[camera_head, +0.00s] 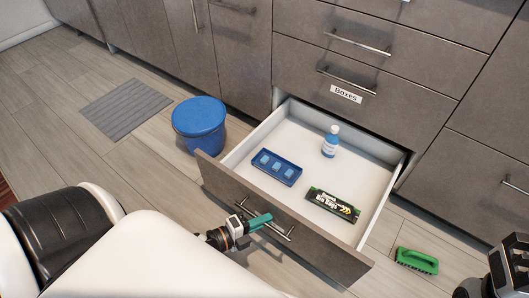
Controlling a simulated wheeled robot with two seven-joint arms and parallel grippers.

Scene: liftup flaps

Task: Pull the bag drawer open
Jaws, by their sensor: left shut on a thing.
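The bottom drawer (300,225) is pulled out from the grey cabinet, with its white inside showing. A black and green pack labelled Bin Bags (332,205) lies in it near the front. A blue tray (277,168) with small light-blue blocks and an upright blue bottle with a white label (331,142) are also inside. My left gripper (262,221) is at the drawer's front and is shut on its metal bar handle (284,234).
A closed drawer labelled Boxes (375,118) is directly above. A blue lidded bucket (199,120) stands on the floor left of the open drawer. A green brush (416,261) lies on the floor to its right. A grey mat (125,110) lies farther left.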

